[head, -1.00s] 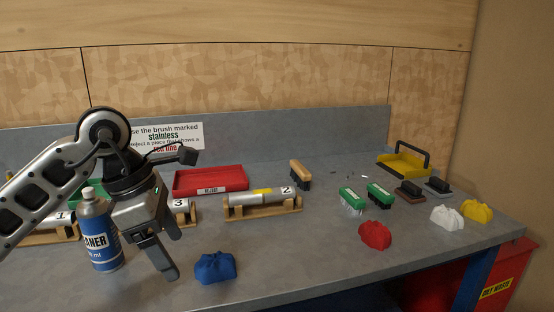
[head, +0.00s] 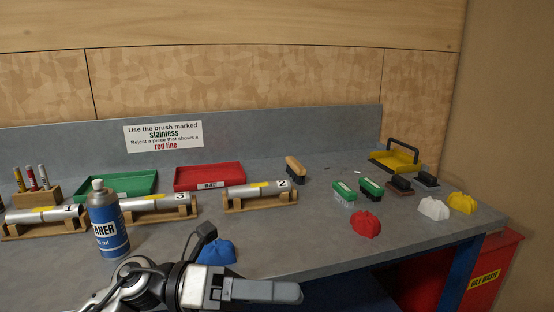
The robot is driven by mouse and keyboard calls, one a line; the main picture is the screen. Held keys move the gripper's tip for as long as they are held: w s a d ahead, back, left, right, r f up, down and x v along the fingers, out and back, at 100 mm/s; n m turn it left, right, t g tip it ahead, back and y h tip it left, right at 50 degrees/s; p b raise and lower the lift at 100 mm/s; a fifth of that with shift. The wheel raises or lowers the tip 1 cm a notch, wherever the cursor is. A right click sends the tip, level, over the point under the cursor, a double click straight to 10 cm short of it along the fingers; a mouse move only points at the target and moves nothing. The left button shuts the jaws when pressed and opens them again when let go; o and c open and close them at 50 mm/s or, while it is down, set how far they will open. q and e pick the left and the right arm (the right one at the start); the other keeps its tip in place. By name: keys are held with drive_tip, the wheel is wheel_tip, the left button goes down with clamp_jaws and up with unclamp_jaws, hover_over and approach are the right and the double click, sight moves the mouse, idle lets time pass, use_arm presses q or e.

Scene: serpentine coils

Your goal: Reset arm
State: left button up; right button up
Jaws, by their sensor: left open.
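My left gripper (head: 262,290) is low at the front edge of the bench, pointing right and seen from the side. It holds nothing that I can see. Its arm covers the front of a blue cloth (head: 217,250). A cleaner bottle (head: 107,225) stands upright on the bench, behind and left of the gripper, apart from it. My right gripper is not in view.
Metal tubes rest on wooden stands numbered 1 (head: 45,222), 2 (head: 260,195) and 3 (head: 158,209). A green tray (head: 117,185) and a red tray (head: 209,177) stand behind. Brushes and coloured cloths lie at right. A red waste bin (head: 480,272) stands beyond the bench's right end.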

use_arm(q)
drive_tip(key=w+a+f+n+t+y, duration=0.2)
drive_tip(key=a+f+n+t+y, duration=0.25)
drive_tip(key=n+t, duration=0.8)
drive_tip(key=w+a+f+n+t+y, duration=0.35)
drive_tip(key=f+n+t, duration=0.35)
drive_tip(key=n, duration=1.1)
drive_tip(key=s+a+f+n+g+y, duration=0.3)
drive_tip(key=s+f+n, duration=0.3)
drive_tip(key=f, duration=0.3)
drive_tip(key=s+a+f+n+g+y, duration=0.3)
drive_tip(key=s+f+n, duration=0.3)
drive_tip(key=s+f, duration=0.2)
wheel_tip(320, 180, down, 3)
drive_tip(key=shift+a+r+g+y, duration=0.25)
drive_tip(key=shift+g+y, duration=0.2)
drive_tip(key=shift+y, duration=0.15)
